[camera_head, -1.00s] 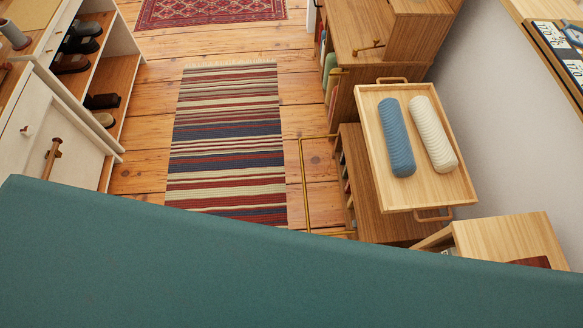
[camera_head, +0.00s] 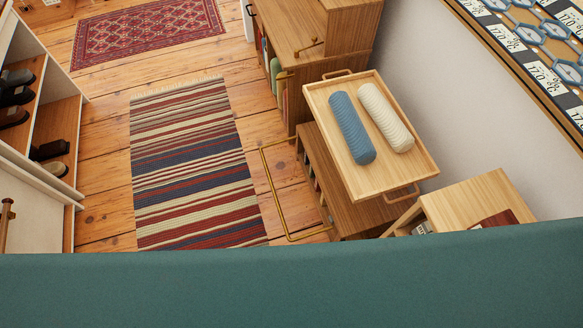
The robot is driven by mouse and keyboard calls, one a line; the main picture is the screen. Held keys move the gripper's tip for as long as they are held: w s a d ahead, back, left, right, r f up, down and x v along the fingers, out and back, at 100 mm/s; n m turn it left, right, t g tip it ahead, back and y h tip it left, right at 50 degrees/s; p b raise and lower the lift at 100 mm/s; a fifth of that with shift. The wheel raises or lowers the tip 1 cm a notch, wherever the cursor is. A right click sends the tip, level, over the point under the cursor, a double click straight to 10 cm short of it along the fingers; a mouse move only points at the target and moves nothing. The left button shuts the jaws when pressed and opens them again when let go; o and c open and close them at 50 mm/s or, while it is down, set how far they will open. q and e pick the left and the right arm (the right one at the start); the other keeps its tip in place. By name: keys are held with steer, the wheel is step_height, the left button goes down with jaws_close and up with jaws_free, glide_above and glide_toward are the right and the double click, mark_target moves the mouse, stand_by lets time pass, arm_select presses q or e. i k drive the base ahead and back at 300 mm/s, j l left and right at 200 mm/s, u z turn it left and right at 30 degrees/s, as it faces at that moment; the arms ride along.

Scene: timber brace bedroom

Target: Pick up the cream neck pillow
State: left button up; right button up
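The cream neck pillow (camera_head: 386,117) is a ribbed roll lying in a light wooden tray (camera_head: 390,181), on its right side. A blue ribbed neck pillow (camera_head: 352,128) lies beside it on the left, with a narrow gap between them. The tray has a handle at each end and sits on brown wooden furniture by the wall. Neither of my grippers is in view.
A teal surface (camera_head: 290,290) fills the bottom of the view. A small wooden table (camera_head: 468,205) stands near the tray's lower right. A low brass rail (camera_head: 273,195) stands left of the furniture. A striped rug (camera_head: 190,165) lies on open floor; a shoe shelf (camera_head: 60,120) is at left.

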mark_target(392, 129)
steer(key=i+j+z, duration=0.1)
steer(key=z, duration=0.75)
